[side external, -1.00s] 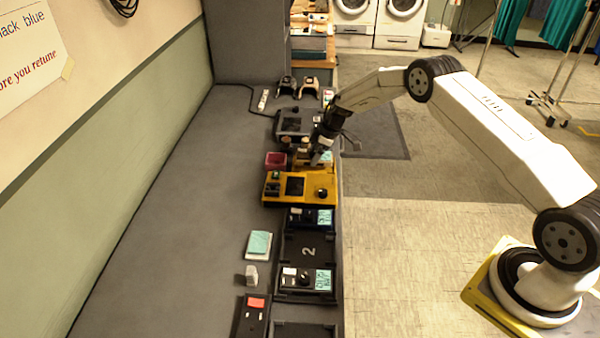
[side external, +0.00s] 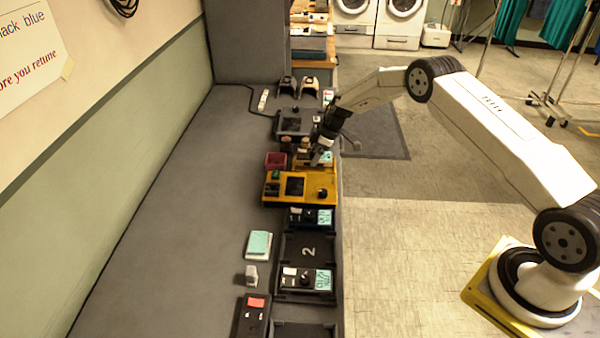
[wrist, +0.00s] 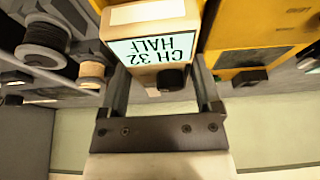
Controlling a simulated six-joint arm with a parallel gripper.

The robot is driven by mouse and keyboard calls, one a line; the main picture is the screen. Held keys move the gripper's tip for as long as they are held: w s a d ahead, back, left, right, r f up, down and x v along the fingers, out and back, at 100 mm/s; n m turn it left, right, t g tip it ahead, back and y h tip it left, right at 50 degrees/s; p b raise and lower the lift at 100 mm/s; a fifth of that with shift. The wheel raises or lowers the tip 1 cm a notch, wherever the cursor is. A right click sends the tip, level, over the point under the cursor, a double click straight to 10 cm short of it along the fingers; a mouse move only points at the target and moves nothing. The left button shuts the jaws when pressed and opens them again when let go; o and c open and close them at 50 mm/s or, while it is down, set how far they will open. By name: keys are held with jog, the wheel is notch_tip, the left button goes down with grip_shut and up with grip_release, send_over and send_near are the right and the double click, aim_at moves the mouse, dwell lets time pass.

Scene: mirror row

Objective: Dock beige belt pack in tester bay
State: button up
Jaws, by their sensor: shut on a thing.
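The beige belt pack (wrist: 150,50) has a pale screen reading "CH 32 HALF", upside down in the wrist view, and a black knob. My gripper (wrist: 162,80) is shut on it, a finger on each side. In the side view my gripper (side external: 322,152) is low over the bench, just behind the yellow tester (side external: 270,199), and mostly hides the pack. The tester's yellow body (wrist: 235,28) is close beside the pack in the wrist view. I cannot tell whether the pack touches the bay floor.
A dark red bin (side external: 275,160) stands left of my gripper. A grey unit (side external: 291,124) is behind. Dark spools (wrist: 45,42) are close to the pack in the wrist view. Dark packs (side external: 300,281) and a tray marked 2 (side external: 309,250) are in front. The bench's left side is clear.

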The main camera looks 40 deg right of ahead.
jog(key=shift+f, duration=1.05)
dwell(0.9)
jog(key=o, duration=1.2)
jog(key=shift+v, duration=3.9)
